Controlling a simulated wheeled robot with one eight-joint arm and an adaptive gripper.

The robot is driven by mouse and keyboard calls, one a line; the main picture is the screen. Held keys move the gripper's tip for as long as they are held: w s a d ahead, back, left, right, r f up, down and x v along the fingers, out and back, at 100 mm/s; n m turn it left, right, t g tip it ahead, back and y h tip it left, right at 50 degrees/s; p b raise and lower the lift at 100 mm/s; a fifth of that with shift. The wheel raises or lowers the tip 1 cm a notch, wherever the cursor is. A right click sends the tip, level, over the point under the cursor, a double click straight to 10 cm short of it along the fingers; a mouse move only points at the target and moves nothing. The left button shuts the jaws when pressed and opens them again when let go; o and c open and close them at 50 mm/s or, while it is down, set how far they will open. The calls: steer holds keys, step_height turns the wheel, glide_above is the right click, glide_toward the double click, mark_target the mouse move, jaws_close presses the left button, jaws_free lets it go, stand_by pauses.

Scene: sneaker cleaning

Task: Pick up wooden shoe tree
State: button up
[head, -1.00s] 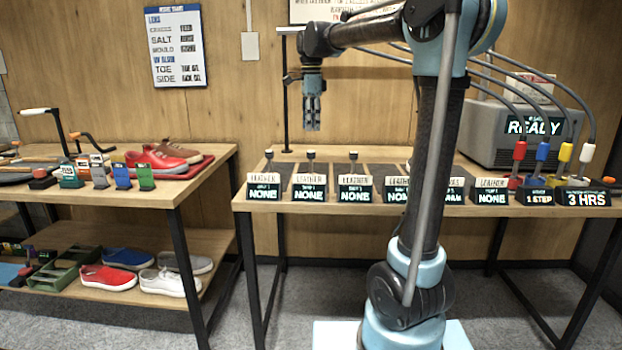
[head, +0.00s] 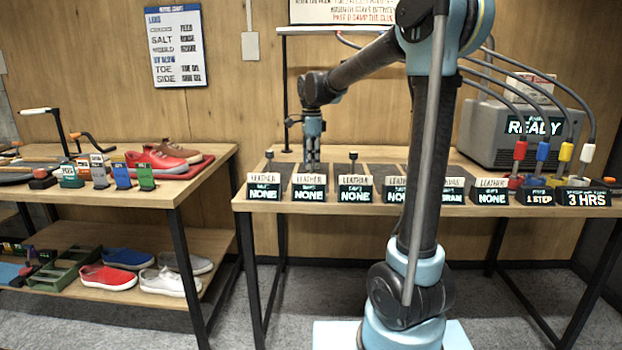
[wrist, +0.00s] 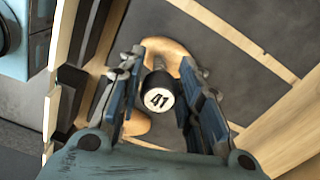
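The wooden shoe tree (wrist: 168,57) shows in the wrist view as a tan wooden body with a black knob (wrist: 158,101) marked "41". My gripper (wrist: 160,62) is open, with one finger on each side of the knob and a visible gap on both sides. In the head view my gripper (head: 312,164) points down at the second place from the left on the right-hand table and hides that knob. The wooden body is hidden there behind the sign.
Dark knobs stand on either side, at the left (head: 269,154) and right (head: 353,155). A row of signs, such as the nearest "NONE" sign (head: 310,194), lines the table's front edge. A grey machine (head: 485,125) stands at the right. Shoes (head: 155,161) sit on the left table.

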steer(key=shift+f, duration=1.45)
jaws_close()
